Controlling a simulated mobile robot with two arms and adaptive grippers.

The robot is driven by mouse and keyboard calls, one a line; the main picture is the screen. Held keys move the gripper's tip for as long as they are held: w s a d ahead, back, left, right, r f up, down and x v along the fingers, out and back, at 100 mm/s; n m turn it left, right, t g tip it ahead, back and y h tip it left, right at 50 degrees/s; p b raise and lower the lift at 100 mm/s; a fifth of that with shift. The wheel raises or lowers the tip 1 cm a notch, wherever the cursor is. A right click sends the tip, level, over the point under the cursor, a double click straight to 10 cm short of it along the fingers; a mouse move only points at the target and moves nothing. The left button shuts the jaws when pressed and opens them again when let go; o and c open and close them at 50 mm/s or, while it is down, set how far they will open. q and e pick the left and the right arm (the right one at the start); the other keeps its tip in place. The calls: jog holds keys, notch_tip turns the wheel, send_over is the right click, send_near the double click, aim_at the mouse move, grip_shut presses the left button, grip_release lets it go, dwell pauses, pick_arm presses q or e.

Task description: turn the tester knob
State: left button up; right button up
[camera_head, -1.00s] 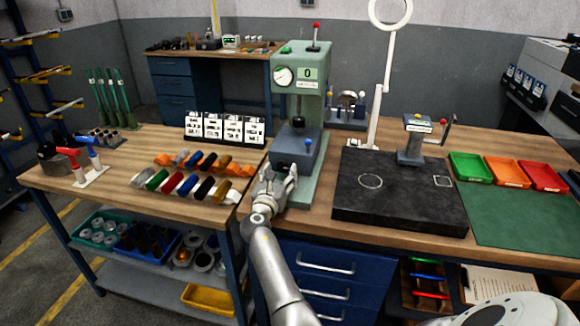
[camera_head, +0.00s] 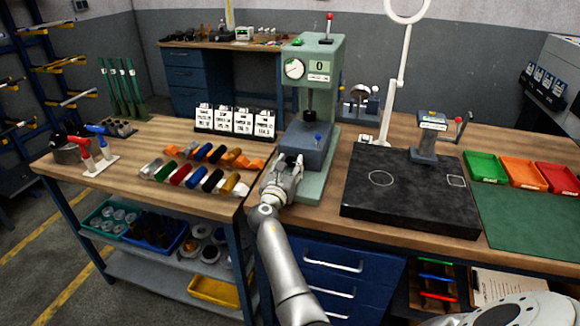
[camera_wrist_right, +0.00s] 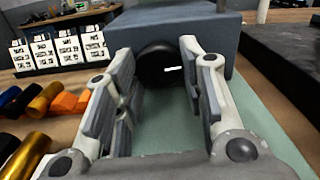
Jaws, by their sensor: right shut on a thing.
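The tester (camera_head: 313,58) is a pale green press-like machine with a round dial and a display reading 0. Its grey lower block (camera_head: 305,143) stands on a green base. The tester knob (camera_wrist_right: 158,66) is round and black with a white mark, on the near face of that block in the right wrist view. My right gripper (camera_head: 288,166) is at this face, its two fingers on either side of the knob and shut on it. My left gripper is not in view.
A black slab (camera_head: 405,192) lies right of the tester, with green, orange and red trays (camera_head: 487,167) beyond. Coloured cylinders (camera_head: 190,182) and white cards (camera_head: 233,122) are on the left bench. A white ring lamp stands behind the slab.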

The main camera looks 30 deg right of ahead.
jog(key=shift+m+b, duration=0.55)
jog(key=shift+m, duration=1.05)
jog(key=o, duration=1)
jog(key=shift+a, duration=0.1)
jog(key=v, duration=0.7)
jog(key=shift+s+a, duration=0.1)
jog(key=shift+a, duration=0.05)
